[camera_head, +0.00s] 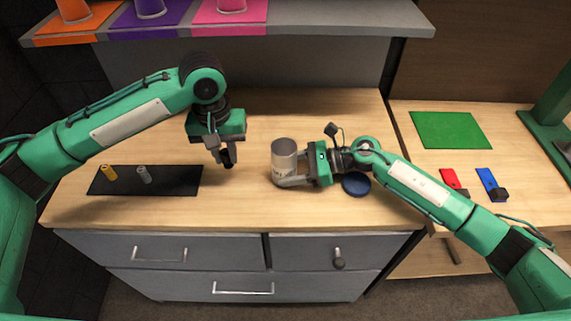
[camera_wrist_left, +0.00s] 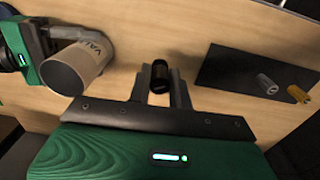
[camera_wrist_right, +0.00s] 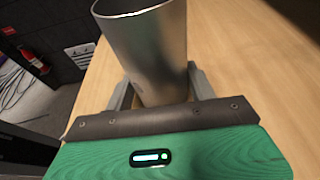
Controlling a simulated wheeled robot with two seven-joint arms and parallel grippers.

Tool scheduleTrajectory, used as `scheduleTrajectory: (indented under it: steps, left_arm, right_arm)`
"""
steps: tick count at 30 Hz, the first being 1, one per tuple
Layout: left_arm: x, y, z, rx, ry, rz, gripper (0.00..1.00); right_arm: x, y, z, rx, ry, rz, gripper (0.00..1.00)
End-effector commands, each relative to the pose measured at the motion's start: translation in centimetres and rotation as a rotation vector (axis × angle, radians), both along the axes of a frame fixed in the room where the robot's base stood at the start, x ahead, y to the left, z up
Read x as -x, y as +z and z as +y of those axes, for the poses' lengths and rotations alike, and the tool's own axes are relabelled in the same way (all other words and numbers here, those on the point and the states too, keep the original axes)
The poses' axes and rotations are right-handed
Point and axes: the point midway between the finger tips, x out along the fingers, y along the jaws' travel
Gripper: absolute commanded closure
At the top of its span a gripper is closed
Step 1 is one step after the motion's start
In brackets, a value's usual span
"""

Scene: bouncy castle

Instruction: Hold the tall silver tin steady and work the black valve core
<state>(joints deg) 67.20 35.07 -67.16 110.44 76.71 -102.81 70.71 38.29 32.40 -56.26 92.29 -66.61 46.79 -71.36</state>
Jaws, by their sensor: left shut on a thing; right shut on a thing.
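The tall silver tin (camera_head: 284,158) stands upright on the wooden counter. My right gripper (camera_head: 294,180) is shut around its lower part, coming from the right. In the right wrist view the tin (camera_wrist_right: 148,50) sits between the two fingers, and in the left wrist view part of its lettering shows (camera_wrist_left: 92,52). My left gripper (camera_head: 223,156) points down, left of the tin and apart from it. It is shut on the black valve core (camera_wrist_left: 160,76), a small dark cylinder between its fingertips, held above the counter.
A black mat (camera_head: 130,187) at the counter's left holds a yellow core (camera_head: 108,172) and a grey core (camera_head: 144,174). A blue disc (camera_head: 356,184) lies beneath my right wrist. A grey shelf (camera_head: 320,18) overhangs the back. Red (camera_head: 450,179) and blue (camera_head: 488,180) pieces lie on the right-hand table.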

Motion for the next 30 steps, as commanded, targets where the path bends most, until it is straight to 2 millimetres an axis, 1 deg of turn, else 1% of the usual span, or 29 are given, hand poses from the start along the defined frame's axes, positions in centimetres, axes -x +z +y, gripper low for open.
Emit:
scheduleTrajectory:
  steps: [1, 3, 9, 12, 15, 18, 20, 23, 30]
  left_arm:
    - [-0.9, 1.7, -1.6, 0.001, -0.006, -0.007, 1.0]
    - [-1.8, 3.7, -3.4, 0.0, -0.006, -0.006, 1.0]
    - [-3.1, 8.8, -8.0, -0.016, -0.011, -0.008, 1.0]
    - [-3.3, 10.5, -9.5, -0.027, -0.012, -0.009, 1.0]
    - [-3.3, 11.6, -10.4, -0.032, -0.011, -0.01, 1.0]
    - [-3.4, 12.0, -10.8, -0.036, -0.01, -0.009, 1.0]
    - [-3.3, 11.8, -10.9, -0.037, -0.01, -0.008, 1.0]
    - [-3.3, 10.9, -10.9, -0.037, -0.01, -0.007, 1.0]
    - [-3.3, 8.0, -10.9, -0.037, -0.011, -0.008, 1.0]
  right_arm:
    - [0.0, 0.0, 0.0, 0.001, 0.0, 0.0, 0.57]
    - [0.0, 0.0, 0.0, 0.001, 0.0, 0.0, 0.57]
    - [0.0, 0.0, 0.0, 0.001, 0.0, 0.0, 0.57]
    - [0.0, 0.0, 0.0, 0.001, 0.0, 0.0, 0.57]
    - [0.0, -0.1, 0.0, 0.001, 0.0, 0.001, 0.57]
    - [0.0, 0.0, 0.0, 0.001, 0.0, 0.0, 0.57]
    - [0.0, 0.0, 0.0, 0.001, 0.0, 0.0, 0.57]
    - [0.0, 0.0, 0.0, 0.0, 0.0, 0.0, 0.57]
    - [0.0, 0.0, 0.0, 0.0, 0.0, 0.0, 0.57]
